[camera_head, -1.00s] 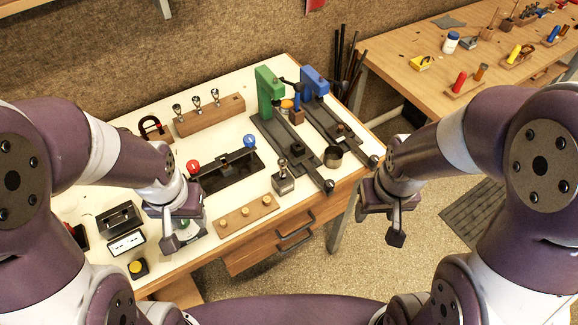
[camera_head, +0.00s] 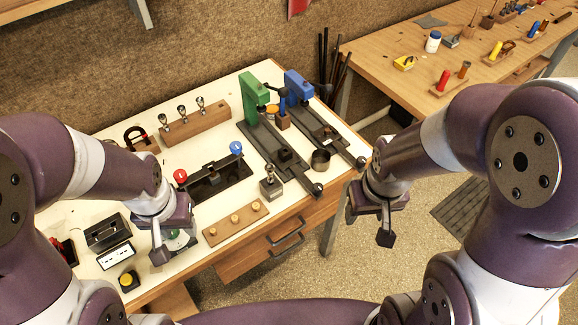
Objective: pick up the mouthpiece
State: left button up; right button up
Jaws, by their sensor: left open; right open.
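A small silver mouthpiece (camera_head: 270,175) stands upright in a grey metal block (camera_head: 271,189) near the front edge of the white-topped bench (camera_head: 318,190). Three similar silver mouthpieces (camera_head: 182,111) stand in a wooden rack (camera_head: 196,126) at the back of the bench. My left gripper (camera_head: 168,245) is open and empty over the bench's front left, left of the block. It partly hides a round green-and-white item (camera_head: 181,239). My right gripper (camera_head: 374,222) is open and empty, off the bench's right end, over the floor.
Green (camera_head: 255,90) and blue (camera_head: 297,86) clamp fixtures stand behind the block, with a dark cup (camera_head: 320,160) to its right. A black fixture with red and blue knobs (camera_head: 215,182) and a pegged wooden strip (camera_head: 236,222) lie nearby. A second bench (camera_head: 400,85) stands at the back right.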

aim_at(269, 168)
jog(key=i+l, duration=0.15)
jog(key=l, duration=0.2)
jog(key=i+l, duration=0.4)
jog(key=l, duration=0.25)
jog(key=k+z, duration=0.05)
